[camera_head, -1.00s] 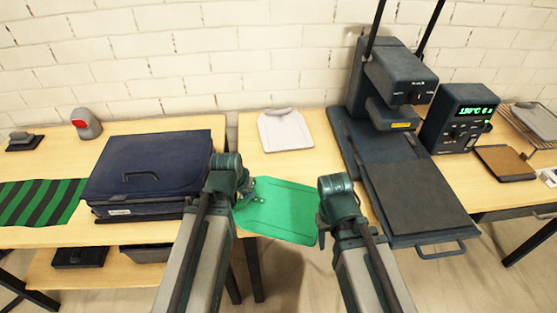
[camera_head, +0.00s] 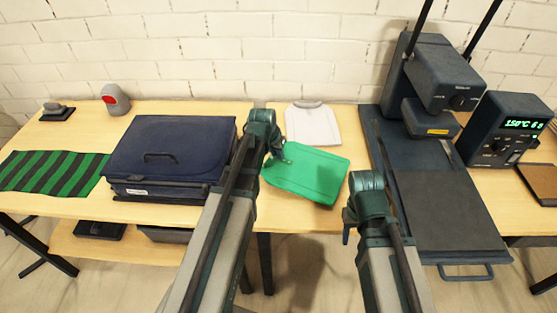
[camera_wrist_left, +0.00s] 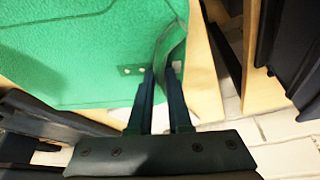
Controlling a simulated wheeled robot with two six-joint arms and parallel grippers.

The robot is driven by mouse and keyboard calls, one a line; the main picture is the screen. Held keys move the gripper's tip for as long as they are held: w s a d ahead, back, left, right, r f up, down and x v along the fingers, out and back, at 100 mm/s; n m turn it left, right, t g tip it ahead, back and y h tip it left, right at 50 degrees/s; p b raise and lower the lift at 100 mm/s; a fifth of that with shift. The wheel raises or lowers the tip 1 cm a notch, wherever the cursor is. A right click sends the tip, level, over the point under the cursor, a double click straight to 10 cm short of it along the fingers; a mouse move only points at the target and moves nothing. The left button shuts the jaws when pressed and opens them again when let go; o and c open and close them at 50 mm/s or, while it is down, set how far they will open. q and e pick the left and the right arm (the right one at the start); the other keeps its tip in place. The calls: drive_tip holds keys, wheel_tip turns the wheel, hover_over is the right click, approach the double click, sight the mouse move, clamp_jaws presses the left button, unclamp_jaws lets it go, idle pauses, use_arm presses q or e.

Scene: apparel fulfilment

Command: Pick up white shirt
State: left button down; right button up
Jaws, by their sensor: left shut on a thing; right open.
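The white shirt (camera_head: 313,124) lies folded flat on the table, toward the wall, in the head view. A flat green felt-like piece (camera_head: 312,175) is just in front of it; its back edge appears to meet or slightly cover the shirt's front edge. My left gripper (camera_head: 280,153) is shut on the left edge of the green piece. In the left wrist view, its two fingers (camera_wrist_left: 160,85) pinch a curled edge of the green piece (camera_wrist_left: 75,55) beside small rivets. My right gripper (camera_head: 346,226) is open and empty, below and right of the green piece, apart from it.
A dark heat press (camera_head: 445,215) with its control box (camera_head: 505,128) stands at the right. A navy case (camera_head: 168,150) is at the left, with a green-and-black striped cloth (camera_head: 55,173) and a red-faced device (camera_head: 115,100). The wall closes off the back.

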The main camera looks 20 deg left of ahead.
sight(277, 161)
use_arm(q)
wheel_tip(277, 161, down, 4)
drive_tip(key=b, duration=0.3)
drive_tip(key=shift+r, duration=0.3)
drive_tip(key=c, duration=1.3)
unclamp_jaws()
drive_tip(key=shift+f, duration=0.2)
drive_tip(key=o, duration=0.5)
drive_tip(key=shift+c, duration=0.2)
drive_tip(key=shift+r, duration=0.1)
